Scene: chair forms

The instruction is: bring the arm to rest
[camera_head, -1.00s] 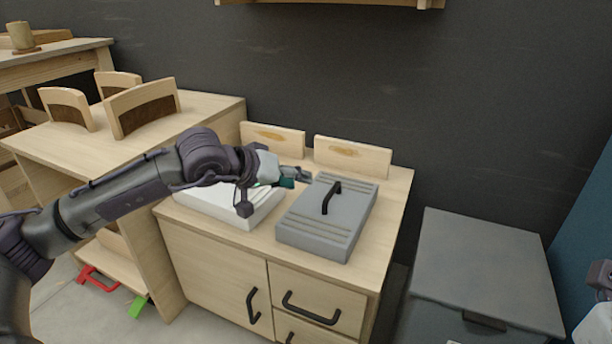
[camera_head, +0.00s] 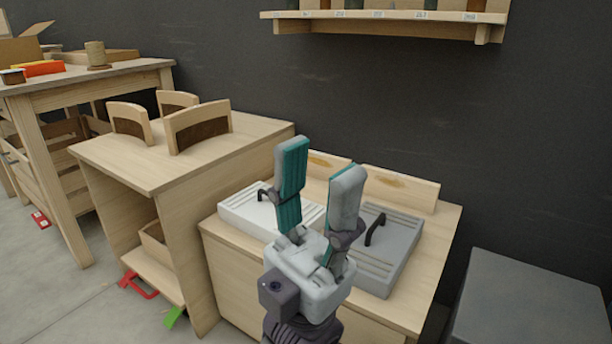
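My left gripper (camera_head: 318,185) stands upright in the middle of the head view, close to the camera. Its two teal-lined fingers are spread apart with nothing between them. It is in front of a wooden cabinet (camera_head: 437,262) and hides part of the cabinet's top. On that top lie a white box (camera_head: 245,212) with a black handle and a grey box (camera_head: 385,262) with a black handle, one on each side of the gripper. My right gripper does not show.
A wooden desk (camera_head: 240,131) with several curved chair backs stands at left. Behind it is a taller table (camera_head: 95,76) with a cup (camera_head: 96,54). A wall shelf (camera_head: 385,16) hangs above. A grey bin (camera_head: 530,305) stands at lower right.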

